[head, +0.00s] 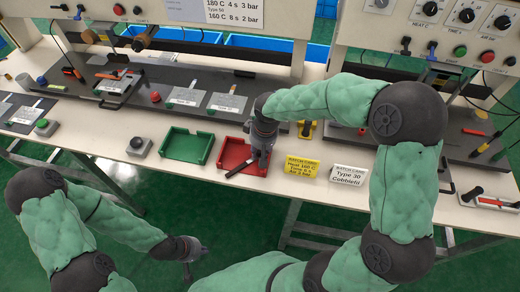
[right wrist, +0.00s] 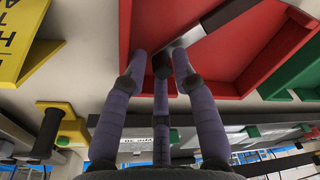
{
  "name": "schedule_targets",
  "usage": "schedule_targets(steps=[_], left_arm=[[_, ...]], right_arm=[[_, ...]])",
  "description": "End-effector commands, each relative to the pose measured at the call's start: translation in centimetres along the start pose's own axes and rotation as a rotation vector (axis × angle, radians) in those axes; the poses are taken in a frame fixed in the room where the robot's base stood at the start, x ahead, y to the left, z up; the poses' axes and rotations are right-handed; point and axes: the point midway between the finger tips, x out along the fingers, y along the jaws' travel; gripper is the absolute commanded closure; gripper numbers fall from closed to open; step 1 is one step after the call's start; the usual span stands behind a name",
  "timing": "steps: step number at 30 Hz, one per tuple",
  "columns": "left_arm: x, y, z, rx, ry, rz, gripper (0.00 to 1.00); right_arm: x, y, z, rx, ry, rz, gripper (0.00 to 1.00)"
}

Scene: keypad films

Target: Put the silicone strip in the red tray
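The red tray (head: 229,151) stands near the table's front edge, and it fills the upper part of the right wrist view (right wrist: 225,62). The silicone strip (head: 240,169), dark with a grey part, lies slanted at the tray's front, one end reaching to the rim in the head view. It also shows in the right wrist view (right wrist: 203,32). My right gripper (head: 262,160) points down over the tray, its fingertips at the strip's grey part; whether they grip it is unclear. My left gripper (head: 188,274) hangs low in front of the table, its fingers too small to judge.
A green tray (head: 187,146) stands left of the red one. A yellow card (head: 302,168) and a white card (head: 348,186) stand to its right. A grey button box (head: 139,146) is further left. Press machines and dark mats line the back.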

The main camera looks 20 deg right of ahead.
Motion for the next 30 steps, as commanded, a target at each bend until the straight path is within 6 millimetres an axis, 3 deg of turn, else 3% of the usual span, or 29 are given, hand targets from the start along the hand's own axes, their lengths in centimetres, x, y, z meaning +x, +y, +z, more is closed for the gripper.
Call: schedule_targets(steps=[8, 21, 30], left_arm=[[-0.6, 0.2, 0.0, 0.0, 0.0, 0.0, 1.0], [-3.2, 1.1, 0.1, 0.0, 0.0, 0.0, 1.0], [-3.7, 1.3, 0.1, 0.0, 0.0, 0.0, 1.0]], right_arm=[[-1.4, 0.0, -0.1, 0.0, 0.001, 0.001, 0.72], [-9.8, 0.0, -0.1, 0.0, 0.002, 0.001, 0.72], [-12.2, 0.0, -0.1, 0.0, 0.001, 0.0, 0.72]])
